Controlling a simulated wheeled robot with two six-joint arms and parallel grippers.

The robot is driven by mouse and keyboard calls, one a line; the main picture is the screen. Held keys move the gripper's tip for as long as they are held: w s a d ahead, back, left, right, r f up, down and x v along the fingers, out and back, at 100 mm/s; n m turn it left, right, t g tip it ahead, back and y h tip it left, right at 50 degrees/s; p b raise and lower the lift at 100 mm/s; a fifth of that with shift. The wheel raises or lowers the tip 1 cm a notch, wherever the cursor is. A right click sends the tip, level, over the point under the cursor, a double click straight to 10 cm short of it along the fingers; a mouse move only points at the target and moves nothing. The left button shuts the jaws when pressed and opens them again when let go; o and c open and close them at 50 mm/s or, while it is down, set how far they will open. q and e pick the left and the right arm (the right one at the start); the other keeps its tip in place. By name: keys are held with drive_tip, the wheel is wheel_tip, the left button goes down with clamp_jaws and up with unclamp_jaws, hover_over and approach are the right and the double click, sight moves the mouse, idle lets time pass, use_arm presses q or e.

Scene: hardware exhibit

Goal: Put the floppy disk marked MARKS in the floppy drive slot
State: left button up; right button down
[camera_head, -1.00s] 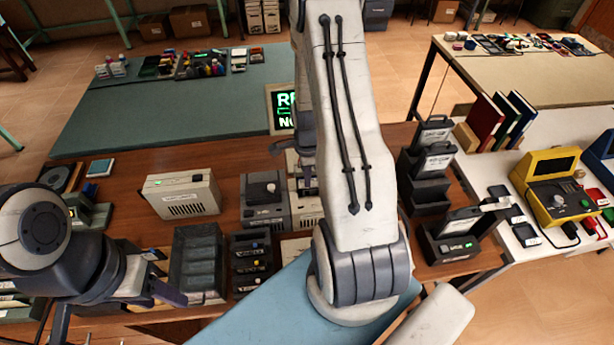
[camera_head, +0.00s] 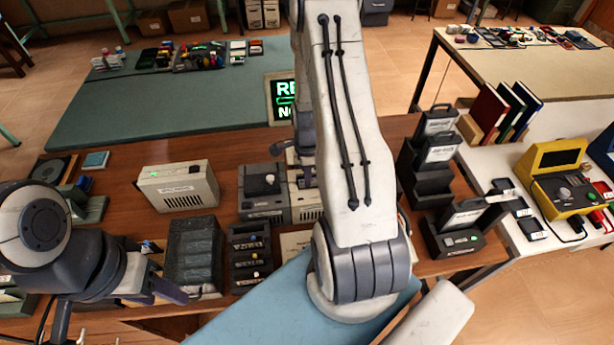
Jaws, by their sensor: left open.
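The floppy disk marked MARKS cannot be picked out; labels are too small to read. A beige box (camera_head: 178,187) with a vented, labelled front stands on the brown table. Grey and beige drive-like units (camera_head: 265,200) stand further right, partly behind my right arm; I cannot tell which has the floppy slot. My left gripper (camera_head: 120,308) is at the lower left, fingers apart, near the table's front edge and left of a dark grey tray (camera_head: 193,255). My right gripper (camera_head: 298,162) is mostly hidden behind its own arm, close to the grey and beige units.
A small dark rack (camera_head: 250,258) stands beside the tray. Dark stepped holders (camera_head: 432,180) and a dark holder with a labelled item (camera_head: 463,232) are right of my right arm. A lit green sign (camera_head: 283,98) stands behind. A white side table carries a yellow device (camera_head: 560,190).

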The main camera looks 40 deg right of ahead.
drive_tip(key=c, duration=1)
unclamp_jaws()
wheel_tip(320, 180, up, 8)
drive_tip(key=p, duration=0.6)
drive_tip(key=shift+r+p, duration=0.1)
drive_tip(key=shift+p, duration=0.25)
